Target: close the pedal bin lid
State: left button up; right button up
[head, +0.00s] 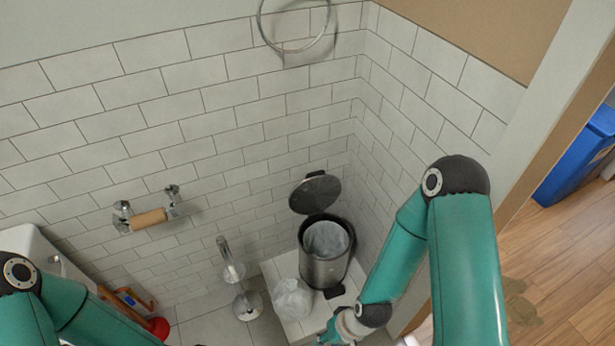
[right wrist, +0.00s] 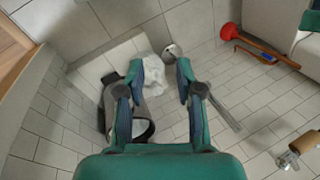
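The pedal bin (head: 325,268) is a dark metallic cylinder with a pale liner, standing on a white tiled ledge in the corner. Its round dark lid (head: 315,194) is open, tilted up and back towards the wall. A small black pedal (head: 334,292) shows at its base. My right gripper (right wrist: 163,70) is open and empty in the right wrist view, and the bin (right wrist: 152,108) shows partly behind its left finger. In the head view the right gripper is at the bottom edge, in front of the bin and apart from it. My left gripper is outside the frames.
A crumpled white bag (head: 292,299) lies beside the bin. A toilet brush stand (head: 248,304) stands left of it. A paper roll holder (head: 148,219) and a towel ring (head: 296,40) are on the wall. A red plunger (head: 159,328) lies at lower left. A blue container (head: 578,160) is at right.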

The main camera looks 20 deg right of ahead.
aim_at(318, 191)
jog(key=z, duration=1.75)
jog(key=i, duration=0.15)
jog(key=u, duration=3.3)
jog(key=k, duration=1)
jog(key=z, duration=0.8)
jog(key=i, duration=1)
jog(key=z, duration=0.05)
